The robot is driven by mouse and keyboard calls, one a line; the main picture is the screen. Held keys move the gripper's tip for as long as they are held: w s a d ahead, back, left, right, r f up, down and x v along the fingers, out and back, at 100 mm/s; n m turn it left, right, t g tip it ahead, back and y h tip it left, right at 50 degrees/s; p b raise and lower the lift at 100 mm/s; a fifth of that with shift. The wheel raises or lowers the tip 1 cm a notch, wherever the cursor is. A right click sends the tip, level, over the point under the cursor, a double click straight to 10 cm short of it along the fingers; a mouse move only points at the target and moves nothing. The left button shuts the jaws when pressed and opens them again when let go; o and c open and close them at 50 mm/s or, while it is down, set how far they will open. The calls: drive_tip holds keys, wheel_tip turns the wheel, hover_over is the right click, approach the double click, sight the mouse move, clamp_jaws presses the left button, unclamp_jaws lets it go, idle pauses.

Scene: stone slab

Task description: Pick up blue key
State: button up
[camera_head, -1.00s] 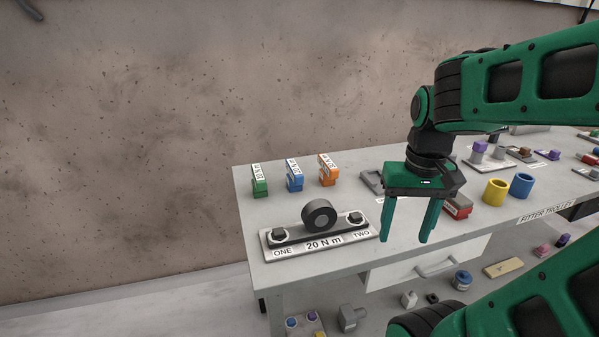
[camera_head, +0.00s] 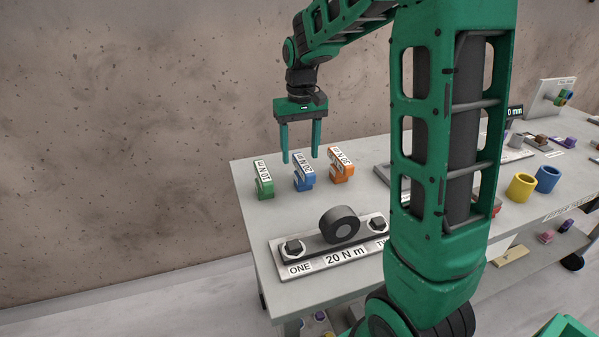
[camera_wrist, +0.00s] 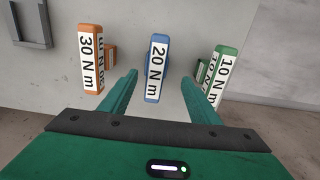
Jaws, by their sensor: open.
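The blue key (camera_head: 303,174), labelled 20 N m, stands upright on the grey table between a green key (camera_head: 263,182) and an orange key (camera_head: 341,166). My gripper (camera_head: 301,158) is open and points down, with its fingers above and around the blue key's place in the head view. In the wrist view the blue key (camera_wrist: 157,68) lies ahead of the gap between my open fingers (camera_wrist: 161,85). The green key (camera_wrist: 222,75) is to its right and the orange key (camera_wrist: 91,60) to its left. Nothing is held.
A plate marked 20 N m (camera_head: 345,256) with two bolts and a dark roller (camera_head: 339,224) lies in front of the keys. Yellow (camera_head: 521,186) and blue (camera_head: 547,179) cups stand to the right. My arm hides the middle of the table.

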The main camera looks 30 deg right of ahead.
sight(302, 163)
drive_tip(key=shift+s+d+f, duration=0.1)
drive_tip(key=shift+d+f, duration=0.05)
drive_tip(key=shift+f, duration=0.6)
drive_tip(key=shift+s+d+f, duration=0.1)
drive_tip(key=shift+d+f, duration=0.05)
drive_tip(key=shift+f, duration=0.6)
drive_tip(key=shift+d+f, duration=0.1)
drive_tip(key=shift+f, duration=2.25)
drive_tip(key=shift+c, duration=0.7)
clamp_jaws()
